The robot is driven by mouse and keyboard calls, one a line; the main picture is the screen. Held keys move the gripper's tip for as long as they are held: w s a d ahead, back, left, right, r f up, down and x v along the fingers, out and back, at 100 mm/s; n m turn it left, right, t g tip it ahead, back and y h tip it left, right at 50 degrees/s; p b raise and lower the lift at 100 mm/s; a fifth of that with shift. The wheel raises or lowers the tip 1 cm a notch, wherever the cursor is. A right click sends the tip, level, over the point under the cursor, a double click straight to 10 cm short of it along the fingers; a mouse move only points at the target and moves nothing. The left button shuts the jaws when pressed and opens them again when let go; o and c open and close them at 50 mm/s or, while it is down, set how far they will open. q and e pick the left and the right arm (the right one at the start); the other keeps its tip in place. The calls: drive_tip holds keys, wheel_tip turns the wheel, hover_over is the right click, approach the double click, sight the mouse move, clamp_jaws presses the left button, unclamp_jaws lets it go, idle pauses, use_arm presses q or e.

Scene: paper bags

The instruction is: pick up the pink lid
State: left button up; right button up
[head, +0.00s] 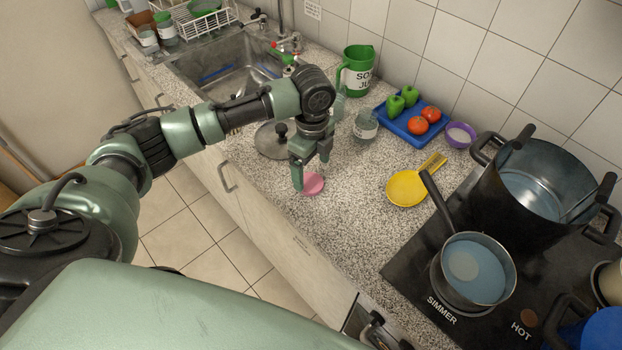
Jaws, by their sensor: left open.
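The pink lid (313,184) is a small flat disc lying on the speckled counter (330,240), near its front edge. My left gripper (311,178) points down over the lid with its green fingers apart. One finger is at the lid's left side and the other is behind it at the upper right. The fingers hide part of the lid. I cannot tell whether they touch it. My right gripper does not show.
A metal pot lid (270,140) and a labelled jar (365,127) stand behind the gripper. The stove holds a saucepan (473,272) and a large pot (540,180). The counter in front is clear.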

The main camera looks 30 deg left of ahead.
sight(311, 182)
use_arm(q)
wheel_tip(311, 182, down, 3)
drive_tip(key=shift+s+a+r+p, duration=0.1)
drive_tip(key=shift+a+r+p, duration=0.05)
drive_tip(key=shift+p, duration=0.3)
drive_tip(key=shift+f, duration=0.75)
drive_tip(key=c, duration=1.4)
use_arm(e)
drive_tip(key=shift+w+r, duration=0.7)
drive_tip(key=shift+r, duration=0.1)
use_arm(q)
drive_tip(key=shift+r, duration=0.1)
